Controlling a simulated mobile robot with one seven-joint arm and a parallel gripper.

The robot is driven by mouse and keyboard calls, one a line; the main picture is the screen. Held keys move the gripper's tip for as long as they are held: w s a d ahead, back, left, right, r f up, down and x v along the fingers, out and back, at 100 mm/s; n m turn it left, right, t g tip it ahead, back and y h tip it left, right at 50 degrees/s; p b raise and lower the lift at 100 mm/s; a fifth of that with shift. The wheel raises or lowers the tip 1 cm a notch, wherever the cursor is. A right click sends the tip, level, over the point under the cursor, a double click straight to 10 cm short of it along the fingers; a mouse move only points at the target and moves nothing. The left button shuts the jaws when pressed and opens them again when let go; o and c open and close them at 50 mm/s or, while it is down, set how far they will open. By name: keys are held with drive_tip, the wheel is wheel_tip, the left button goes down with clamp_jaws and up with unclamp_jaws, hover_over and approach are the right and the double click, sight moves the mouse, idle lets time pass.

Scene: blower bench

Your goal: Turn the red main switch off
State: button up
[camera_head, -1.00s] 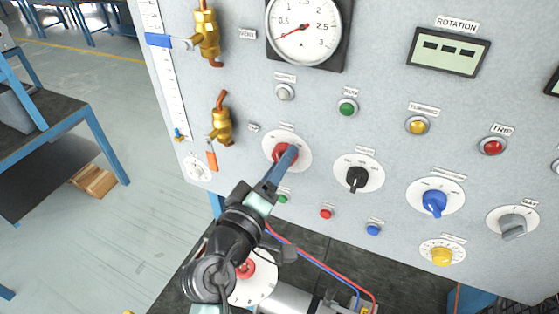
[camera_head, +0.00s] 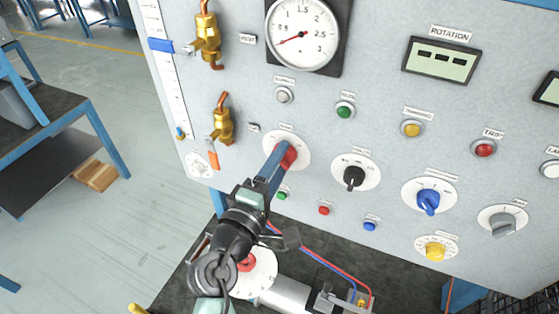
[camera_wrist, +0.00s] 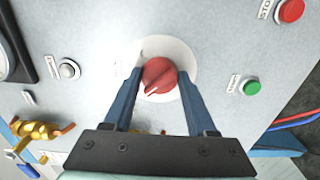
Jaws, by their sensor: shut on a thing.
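The red main switch (camera_head: 289,157) is a round red knob on a white disc on the grey panel. In the wrist view the red knob (camera_wrist: 160,73) sits between the two blue fingers of my gripper (camera_wrist: 161,82), with a white pointer line on its face. My gripper (camera_head: 279,156) reaches up to the panel from below and is shut on the knob. In the head view one finger covers the knob's left side. The dial markings around it are too small or covered to read.
A black knob (camera_head: 353,177), a blue knob (camera_head: 428,201) and a grey knob (camera_head: 503,225) are to the right. A green button (camera_head: 281,195) and a red button (camera_head: 324,210) sit below. Brass valves (camera_head: 222,125) are on the left. A pressure gauge (camera_head: 303,33) is above.

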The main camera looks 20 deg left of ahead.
idle(0.3)
drive_tip(key=o, duration=1.4)
drive_tip(key=shift+c, duration=0.2)
drive_tip(key=s+b, duration=0.5)
drive_tip(key=s, duration=0.8)
drive_tip(key=shift+a, duration=0.25)
